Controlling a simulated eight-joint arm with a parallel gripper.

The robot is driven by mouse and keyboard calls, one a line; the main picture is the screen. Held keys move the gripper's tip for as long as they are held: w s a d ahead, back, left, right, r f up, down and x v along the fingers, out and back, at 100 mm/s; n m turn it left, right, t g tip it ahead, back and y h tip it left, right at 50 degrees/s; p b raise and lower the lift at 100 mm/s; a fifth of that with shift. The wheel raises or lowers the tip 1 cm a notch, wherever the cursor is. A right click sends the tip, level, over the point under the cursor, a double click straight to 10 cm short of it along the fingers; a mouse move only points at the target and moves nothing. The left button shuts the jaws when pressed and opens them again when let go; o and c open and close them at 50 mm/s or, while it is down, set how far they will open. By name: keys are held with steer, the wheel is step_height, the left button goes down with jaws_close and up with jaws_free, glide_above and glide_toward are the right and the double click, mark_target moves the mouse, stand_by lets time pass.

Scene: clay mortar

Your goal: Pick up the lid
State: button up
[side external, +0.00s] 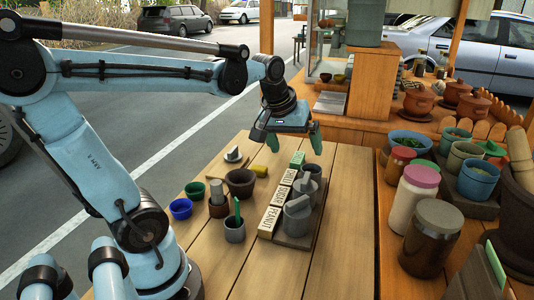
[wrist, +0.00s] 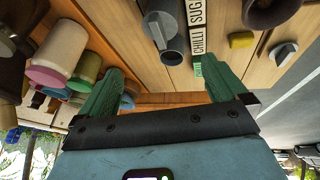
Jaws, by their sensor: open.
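My gripper (side external: 294,140) is open and empty, with green fingers spread above the far part of the wooden table. In the wrist view its fingers (wrist: 165,88) point toward the table with nothing between them. A small grey lid-like piece with an upright knob (side external: 233,155) lies on the table left of my gripper; it also shows in the wrist view (wrist: 284,52). Grey lidded pots (side external: 297,208) stand on a dark tray (side external: 285,240) beside the blocks lettered CHILLI, SUGAR and PEANUT (side external: 274,208). I cannot tell which lid is meant.
A dark clay bowl (side external: 240,182), yellow piece (side external: 260,171), green cup (side external: 195,190), blue cup (side external: 181,209) and grey cup holding a green stick (side external: 234,230) stand left of the tray. Jars (side external: 412,196) crowd the right. Bare planks lie right of the tray.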

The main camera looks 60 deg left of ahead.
steer(key=w+a+n+g, duration=0.2)
steer(key=a+n, duration=0.4)
steer(key=a, duration=0.5)
steer(key=n+g+h, duration=0.1)
steer(key=n+g, duration=0.2)
steer(key=n, duration=1)
glide_above(233, 150)
step_height(233, 150, down, 5)
step_height(233, 150, down, 6)
steer(key=shift+d+f, duration=0.1)
steer(key=shift+f, duration=0.1)
steer(key=shift+a+f, duration=0.15)
steer(key=shift+f, duration=1.2)
steer(key=shift+a+f, duration=0.1)
steer(key=shift+f, duration=1.25)
steer(key=c, duration=1.1)
